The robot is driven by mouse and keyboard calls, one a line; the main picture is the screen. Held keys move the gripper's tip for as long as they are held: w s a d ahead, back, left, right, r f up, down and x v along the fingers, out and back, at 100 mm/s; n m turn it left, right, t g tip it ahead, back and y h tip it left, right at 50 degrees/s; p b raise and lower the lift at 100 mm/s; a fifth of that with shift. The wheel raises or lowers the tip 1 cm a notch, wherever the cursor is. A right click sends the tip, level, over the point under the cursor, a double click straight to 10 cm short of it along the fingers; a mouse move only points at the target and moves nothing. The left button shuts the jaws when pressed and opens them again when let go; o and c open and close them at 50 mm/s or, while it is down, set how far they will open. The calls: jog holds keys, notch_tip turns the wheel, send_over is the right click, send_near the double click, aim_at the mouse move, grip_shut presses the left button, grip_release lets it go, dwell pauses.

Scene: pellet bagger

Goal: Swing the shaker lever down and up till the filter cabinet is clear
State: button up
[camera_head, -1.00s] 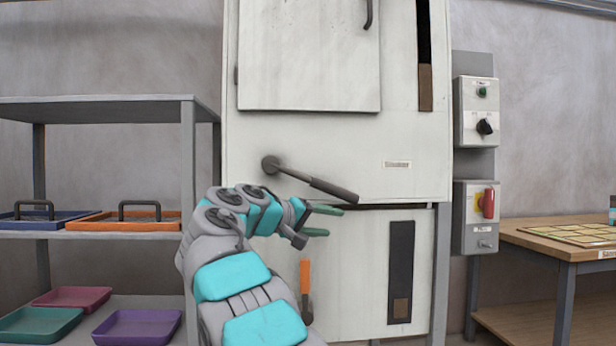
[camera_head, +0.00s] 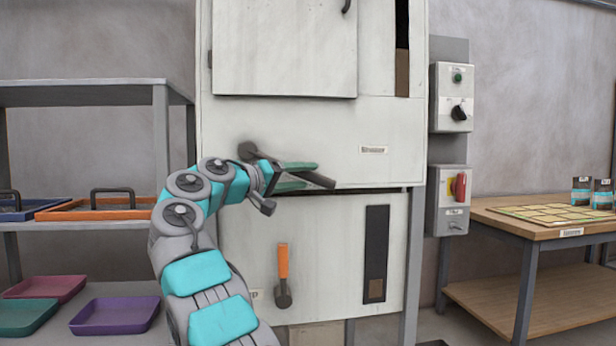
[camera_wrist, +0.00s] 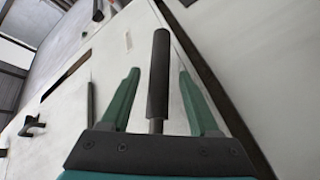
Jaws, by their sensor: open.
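The shaker lever (camera_head: 320,181) is a dark grip on a round pivot on the pale cabinet (camera_head: 300,125), slanting down to the right. A label (camera_head: 374,150) sits to its right, too small to read surely. My gripper (camera_head: 304,176) is open, its green fingers on either side of the lever. In the wrist view the dark grip (camera_wrist: 158,75) stands between the two spread fingers (camera_wrist: 160,95), with gaps on both sides. The cabinet's upper dark slot (camera_head: 402,70) shows brown in its lower part. My gripper covers part of the lever's rod.
An orange-handled lever (camera_head: 282,262) and a dark window (camera_head: 376,255) with brown at its bottom are on the lower panel. Switch boxes (camera_head: 452,97) are at right, beside a wooden table (camera_head: 500,222). A shelf (camera_head: 80,93) with trays stands at left.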

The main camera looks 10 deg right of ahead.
jog(key=shift+x, duration=1.05)
grip_shut()
dwell(0.6)
